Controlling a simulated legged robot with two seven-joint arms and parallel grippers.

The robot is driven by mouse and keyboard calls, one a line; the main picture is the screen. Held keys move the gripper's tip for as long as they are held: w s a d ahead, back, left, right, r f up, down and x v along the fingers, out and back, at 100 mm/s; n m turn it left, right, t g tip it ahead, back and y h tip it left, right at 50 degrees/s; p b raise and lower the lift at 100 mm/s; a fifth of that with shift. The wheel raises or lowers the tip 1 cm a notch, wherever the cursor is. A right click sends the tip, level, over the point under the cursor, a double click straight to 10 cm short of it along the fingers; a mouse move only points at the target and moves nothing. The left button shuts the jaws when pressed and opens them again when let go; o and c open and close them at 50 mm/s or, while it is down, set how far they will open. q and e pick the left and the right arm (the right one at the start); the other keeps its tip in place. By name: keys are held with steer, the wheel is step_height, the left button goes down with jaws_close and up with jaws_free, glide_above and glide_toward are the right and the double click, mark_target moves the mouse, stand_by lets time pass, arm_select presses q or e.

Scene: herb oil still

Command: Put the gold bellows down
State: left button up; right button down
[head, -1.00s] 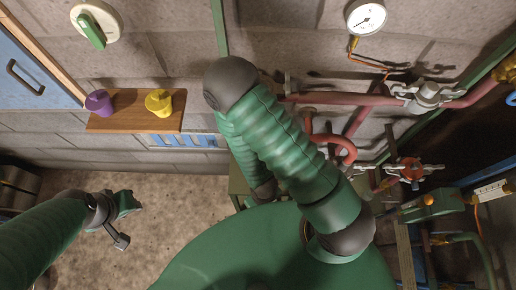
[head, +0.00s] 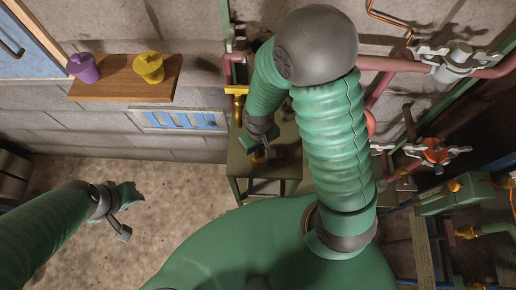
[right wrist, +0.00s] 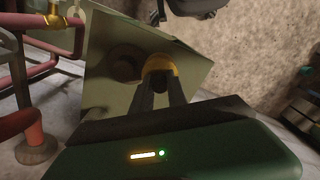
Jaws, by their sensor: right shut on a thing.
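My right gripper (head: 268,148) is over the small olive-green table (head: 242,164) beside the wall. In the right wrist view, its two dark fingers (right wrist: 160,88) are shut on the gold bellows (right wrist: 161,66), a small rounded yellow piece. The bellows is in front of the pale tabletop (right wrist: 185,48), with a dark round shadow to its left. I cannot tell whether it touches the top. In the head view the bellows is hard to make out behind my arm. My left gripper (head: 128,193) hangs at the left over the floor, away from the table; its jaw state is unclear.
A wooden shelf (head: 115,88) holds a purple pot (head: 84,68) and a yellow pot (head: 149,67). Red pipes (head: 395,65) and a red-orange valve (head: 434,152) are at the right. Open floor (head: 165,225) lies left of the table.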

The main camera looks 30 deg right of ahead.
steer(key=w+f+b, duration=0.1)
steer(key=f+b, duration=0.1)
steer(key=w+d+f+b, duration=0.1)
steer(key=w+f+b, duration=0.1)
steer(key=shift+d+f, duration=0.1)
steer(key=shift+f, duration=0.05)
steer(key=shift+w+r, duration=0.1)
steer(key=shift+r, duration=0.1)
steer(key=shift+f, duration=0.1)
steer(key=c, duration=1.3)
jaws_free()
